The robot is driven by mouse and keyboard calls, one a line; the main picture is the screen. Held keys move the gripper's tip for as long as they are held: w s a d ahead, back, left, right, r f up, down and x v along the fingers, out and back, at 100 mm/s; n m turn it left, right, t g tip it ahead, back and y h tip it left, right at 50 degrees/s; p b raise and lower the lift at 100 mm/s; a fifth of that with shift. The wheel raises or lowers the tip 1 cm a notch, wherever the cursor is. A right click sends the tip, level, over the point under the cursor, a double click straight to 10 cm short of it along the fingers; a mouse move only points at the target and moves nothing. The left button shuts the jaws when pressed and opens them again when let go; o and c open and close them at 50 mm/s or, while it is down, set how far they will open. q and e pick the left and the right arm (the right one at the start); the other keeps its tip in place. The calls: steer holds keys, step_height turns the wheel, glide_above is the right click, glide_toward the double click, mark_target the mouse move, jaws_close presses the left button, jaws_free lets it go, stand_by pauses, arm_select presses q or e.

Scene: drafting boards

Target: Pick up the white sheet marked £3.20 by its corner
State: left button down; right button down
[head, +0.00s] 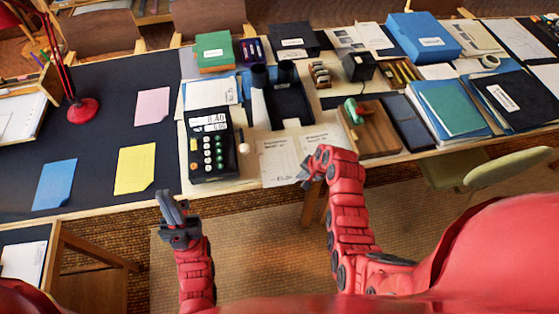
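Two pale printed sheets lie side by side at the table's front edge. The left sheet (277,160) shows in full, with small print that I cannot read for certain. The right sheet (322,136) is partly covered by my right gripper and wrist. I cannot tell which one bears £3.20. My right gripper (303,178) is at the front edge, by the left sheet's right front corner. I cannot make out its fingers' opening or contact with paper. My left gripper (170,206) is in front of the table, away from the sheets, and looks empty; its finger gap is unclear.
A black calculator (208,150) stands left of the sheets, and a brown wooden box (374,130) to the right. A dark stand (288,100) is behind. Yellow (135,168), blue (55,184) and pink (153,106) sheets lie left. A green chair (510,165) is at right.

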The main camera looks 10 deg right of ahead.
steer(key=shift+r, duration=0.15)
step_height(320, 180, up, 7)
steer(key=p, duration=0.3)
steer(key=shift+p, duration=0.35)
stand_by(0.5)
stand_by(0.4)
